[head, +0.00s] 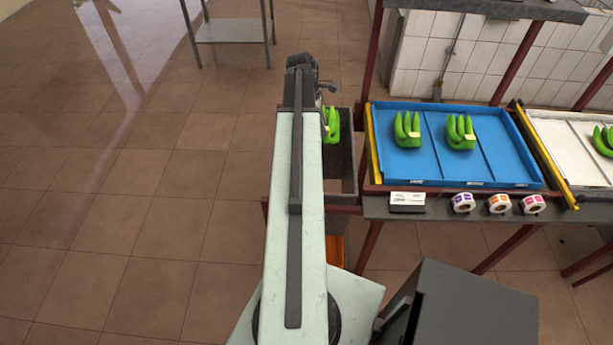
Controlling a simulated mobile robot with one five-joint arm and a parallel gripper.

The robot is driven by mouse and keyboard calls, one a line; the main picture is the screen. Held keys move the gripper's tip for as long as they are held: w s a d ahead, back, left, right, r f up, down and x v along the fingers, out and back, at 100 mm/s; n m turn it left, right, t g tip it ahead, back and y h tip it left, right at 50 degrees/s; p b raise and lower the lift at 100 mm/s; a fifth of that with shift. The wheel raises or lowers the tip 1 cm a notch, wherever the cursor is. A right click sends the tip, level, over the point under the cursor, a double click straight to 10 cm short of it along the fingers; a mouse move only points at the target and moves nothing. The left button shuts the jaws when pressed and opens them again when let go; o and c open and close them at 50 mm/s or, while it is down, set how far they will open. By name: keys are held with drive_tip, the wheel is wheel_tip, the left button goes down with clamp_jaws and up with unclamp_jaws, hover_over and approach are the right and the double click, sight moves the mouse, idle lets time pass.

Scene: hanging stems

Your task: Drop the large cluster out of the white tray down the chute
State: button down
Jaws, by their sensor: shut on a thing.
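A green banana cluster (333,125) shows at the right edge of my arm, over the grey chute (348,165). My arm hides its left part, so I cannot judge its full size. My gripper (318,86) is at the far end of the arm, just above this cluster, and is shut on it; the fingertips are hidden. I cannot tell how far the cluster is above the chute. The white tray (557,130) is at the right edge, with another green cluster (604,141) in it, cut off by the frame.
A blue tray (425,168) with two green clusters stands between the chute and the white tray. Sticker rolls (499,204) and a small labelled box (407,202) sit on the front ledge. A metal table (232,32) stands far back. The tiled floor at left is clear.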

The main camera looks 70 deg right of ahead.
wheel_tip(320, 180, down, 5)
drive_tip(key=b, duration=0.5)
drive_tip(key=shift+f, duration=0.2)
drive_tip(key=shift+r, duration=0.1)
